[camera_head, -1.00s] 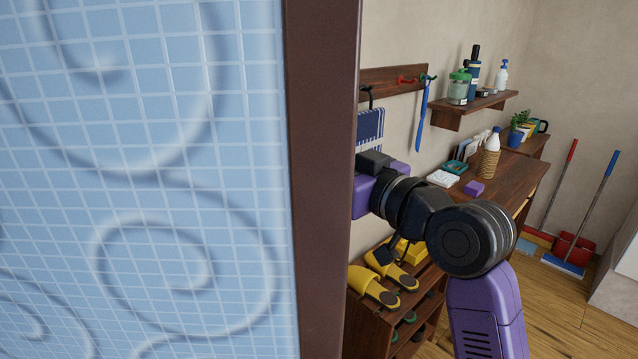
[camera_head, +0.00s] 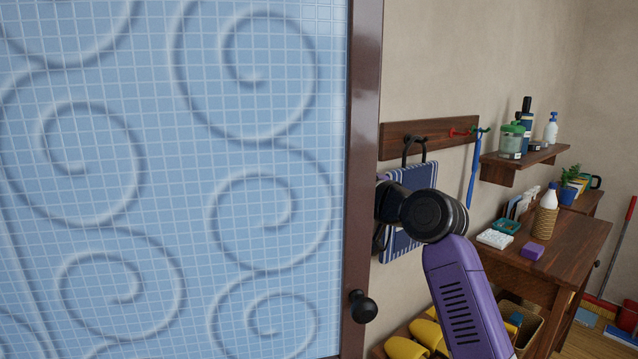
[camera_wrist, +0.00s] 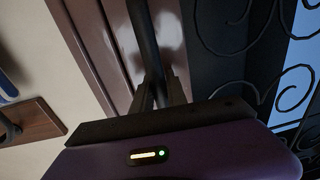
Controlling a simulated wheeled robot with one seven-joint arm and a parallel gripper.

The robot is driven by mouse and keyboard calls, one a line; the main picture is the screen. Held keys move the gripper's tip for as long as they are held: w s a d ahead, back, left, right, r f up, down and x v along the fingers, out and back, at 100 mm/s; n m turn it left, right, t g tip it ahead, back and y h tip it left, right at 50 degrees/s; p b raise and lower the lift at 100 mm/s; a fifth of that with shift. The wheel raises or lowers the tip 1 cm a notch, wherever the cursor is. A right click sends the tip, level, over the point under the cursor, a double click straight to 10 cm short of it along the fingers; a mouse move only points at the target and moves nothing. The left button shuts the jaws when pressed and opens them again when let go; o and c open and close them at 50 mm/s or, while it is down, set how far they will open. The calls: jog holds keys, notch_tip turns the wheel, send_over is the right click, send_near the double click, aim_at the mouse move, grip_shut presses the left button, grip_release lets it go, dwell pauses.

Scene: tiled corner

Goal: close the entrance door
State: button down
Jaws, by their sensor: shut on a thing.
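The entrance door (camera_head: 200,180) fills the left of the head view, a pale blue gridded panel with raised swirls in a brown frame. A round black knob (camera_head: 363,306) sits low on its right edge. In the wrist view the brown door frame (camera_wrist: 92,45) runs beside dark scrollwork. My gripper (camera_wrist: 160,92) is shut on a dark bar-like door handle (camera_wrist: 143,35) in front of that frame. In the head view my gripper is hidden behind the door's edge, and only my arm shows right of it.
Right of the door, a hook rail (camera_head: 430,136) holds a striped towel (camera_head: 400,240). A wall shelf (camera_head: 520,162) bears bottles. A wooden desk (camera_head: 575,245) stands below, with yellow slippers (camera_head: 408,347) low near my arm. Floor (camera_head: 590,345) shows at bottom right.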

jog(key=shift+w+a, duration=0.1)
jog(key=shift+a, duration=0.05)
jog(key=c, duration=1.5)
grip_release()
jog(key=shift+f, duration=0.1)
jog(key=shift+o, duration=0.9)
jog(key=shift+d, duration=0.2)
jog(key=shift+d, duration=0.2)
jog(key=b+v, duration=0.1)
jog(key=v, duration=0.6)
jog(key=shift+s, duration=0.35)
jog(key=shift+a, duration=0.1)
